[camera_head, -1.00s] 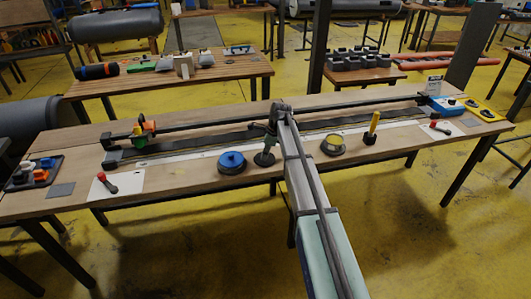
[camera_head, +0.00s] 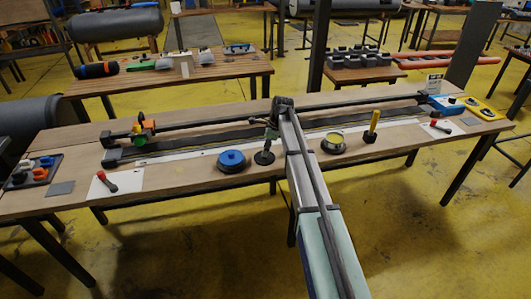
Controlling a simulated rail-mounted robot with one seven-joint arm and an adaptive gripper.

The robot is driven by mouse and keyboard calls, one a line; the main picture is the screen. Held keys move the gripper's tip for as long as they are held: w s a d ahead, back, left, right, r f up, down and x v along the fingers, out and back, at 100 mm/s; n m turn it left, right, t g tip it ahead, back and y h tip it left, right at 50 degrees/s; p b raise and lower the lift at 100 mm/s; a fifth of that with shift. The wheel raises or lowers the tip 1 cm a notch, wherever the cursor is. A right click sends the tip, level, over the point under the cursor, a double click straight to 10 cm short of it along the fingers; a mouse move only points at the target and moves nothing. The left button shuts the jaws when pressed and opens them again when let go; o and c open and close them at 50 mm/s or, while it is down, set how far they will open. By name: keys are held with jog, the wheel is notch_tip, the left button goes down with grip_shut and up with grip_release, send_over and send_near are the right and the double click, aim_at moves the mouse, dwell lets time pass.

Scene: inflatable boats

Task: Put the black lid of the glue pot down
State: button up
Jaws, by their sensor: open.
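The black lid (camera_head: 264,158) is a dark disc at the front middle of the long workbench, just right of a round blue-topped item. It appears to lie flat on the wood. My gripper (camera_head: 268,147) points down directly above the lid, very near its top. It is open, though its fingers are small and dark here, and I cannot tell whether they touch the lid. The glue pot (camera_head: 334,143), a round metal pot with yellow inside, stands uncovered to the right of my arm.
The blue-topped round item (camera_head: 231,160) is close on the lid's left. A yellow-handled brush (camera_head: 372,127) stands right of the pot. A long dark strip (camera_head: 200,145) runs behind, along the bench (camera_head: 140,205). A red-ended tool (camera_head: 105,180) lies on a white sheet at left.

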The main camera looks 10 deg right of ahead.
aim_at(273, 158)
jog(key=w+b+v, duration=0.1)
jog(key=v, duration=0.9)
jog(key=shift+s, duration=0.45)
